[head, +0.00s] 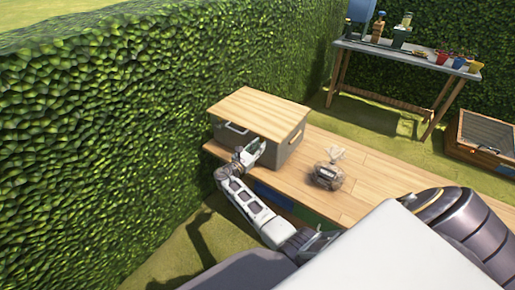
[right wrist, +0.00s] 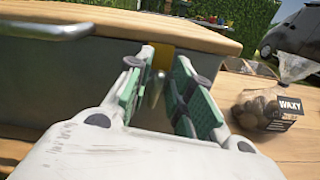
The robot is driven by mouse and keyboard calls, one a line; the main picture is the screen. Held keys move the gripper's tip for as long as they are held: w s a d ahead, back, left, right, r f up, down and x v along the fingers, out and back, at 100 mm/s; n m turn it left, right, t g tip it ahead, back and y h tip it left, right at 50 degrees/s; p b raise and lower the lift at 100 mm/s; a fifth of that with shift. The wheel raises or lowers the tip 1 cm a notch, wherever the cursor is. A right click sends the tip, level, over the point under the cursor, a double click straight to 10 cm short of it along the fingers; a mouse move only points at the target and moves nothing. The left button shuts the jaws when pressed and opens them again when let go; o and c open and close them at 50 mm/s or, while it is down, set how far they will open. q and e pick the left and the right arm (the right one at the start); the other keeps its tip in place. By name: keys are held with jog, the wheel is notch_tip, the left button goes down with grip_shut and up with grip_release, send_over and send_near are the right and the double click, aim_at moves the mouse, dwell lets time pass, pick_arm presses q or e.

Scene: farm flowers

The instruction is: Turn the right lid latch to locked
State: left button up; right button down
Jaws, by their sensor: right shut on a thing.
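A grey box (head: 285,150) with a wooden lid (head: 262,113) stands at the left end of the wooden table; the lid lies closed on top. The right lid latch (right wrist: 156,88) is a grey metal piece on the box's front, below a yellow patch under the lid edge, in the right wrist view. My right gripper (head: 252,152) is at the box front in the head view. In the right wrist view its green-padded fingers (right wrist: 160,100) are on either side of the latch, shut on it. The latch's lower part is hidden. My left gripper is out of view.
A clear bag of potatoes (head: 327,172) stands on the table (head: 378,184), right of the box; it also shows in the right wrist view (right wrist: 265,108). A metal handle (right wrist: 45,31) is on the box front, left of the gripper. A hedge (head: 120,110) borders the left side.

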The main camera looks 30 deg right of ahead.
pick_arm(q)
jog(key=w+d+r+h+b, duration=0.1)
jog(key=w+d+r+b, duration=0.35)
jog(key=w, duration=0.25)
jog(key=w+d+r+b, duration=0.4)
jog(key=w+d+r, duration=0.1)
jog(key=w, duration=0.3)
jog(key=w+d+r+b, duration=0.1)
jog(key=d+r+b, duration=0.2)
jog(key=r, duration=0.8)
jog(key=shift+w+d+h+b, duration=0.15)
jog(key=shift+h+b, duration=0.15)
jog(key=shift+b, duration=0.25)
pick_arm(e)
jog(key=shift+s+d+f+m, duration=0.1)
jog(key=shift+s+f+m, duration=0.2)
jog(key=shift+m, duration=2.45)
jog(key=shift+s+d+f+m, duration=0.15)
jog(key=shift+s+f+m, duration=0.15)
jog(key=shift+m, duration=2.5)
jog(key=shift+s+d+f+m, duration=0.1)
jog(key=shift+s+f+m, duration=0.2)
jog(key=shift+m, duration=2.45)
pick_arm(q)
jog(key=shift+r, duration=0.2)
pick_arm(e)
jog(key=shift+w, duration=0.1)
jog(key=c, duration=1.3)
grip_release()
